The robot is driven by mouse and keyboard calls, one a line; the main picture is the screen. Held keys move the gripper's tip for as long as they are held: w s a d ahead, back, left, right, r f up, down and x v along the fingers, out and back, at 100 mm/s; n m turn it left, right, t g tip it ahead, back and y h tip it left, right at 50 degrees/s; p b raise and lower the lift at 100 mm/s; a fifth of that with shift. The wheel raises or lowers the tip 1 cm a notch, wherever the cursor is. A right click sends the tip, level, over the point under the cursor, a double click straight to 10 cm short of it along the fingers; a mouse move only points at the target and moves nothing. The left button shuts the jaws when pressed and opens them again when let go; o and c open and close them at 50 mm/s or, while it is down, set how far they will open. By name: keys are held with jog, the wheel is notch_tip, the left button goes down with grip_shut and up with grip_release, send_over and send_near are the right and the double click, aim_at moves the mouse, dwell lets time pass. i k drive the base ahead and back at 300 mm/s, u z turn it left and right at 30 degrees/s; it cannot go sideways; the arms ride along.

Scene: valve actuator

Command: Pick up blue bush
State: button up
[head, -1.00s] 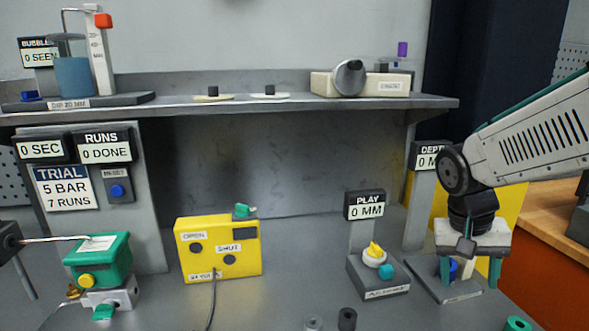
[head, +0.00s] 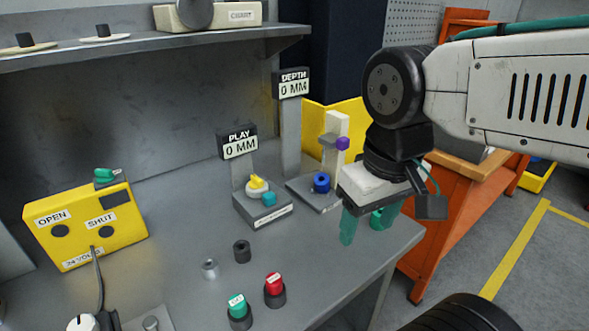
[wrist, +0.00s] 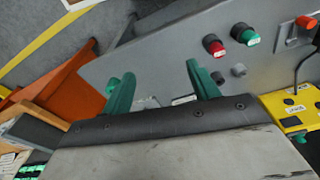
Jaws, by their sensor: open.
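The blue bush (head: 321,182), a short blue ring, sits on the grey base of the depth stand (head: 291,135), under its DEPTH 0 MM display. My gripper (head: 366,230) is to the right of the bush and apart from it, near the bench's right end. Its two green fingers are spread with nothing seen between them. In the wrist view my gripper (wrist: 160,70) also shows open and empty over the grey bench. I cannot make out the blue bush in the wrist view.
The play stand (head: 262,205) is left of the depth stand. A green ring (head: 376,218) lies by my fingers. Dark bush (head: 242,250), grey bush (head: 209,268), red button (head: 275,288) and green button (head: 238,308) stand in front. A yellow box (head: 85,227) is left.

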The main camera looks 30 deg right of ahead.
aim_at(321, 180)
jog(key=u, duration=2.2)
jog(key=k, duration=1.35)
jog(key=z, duration=2.25)
jog(key=i, duration=1)
jog(key=z, duration=0.05)
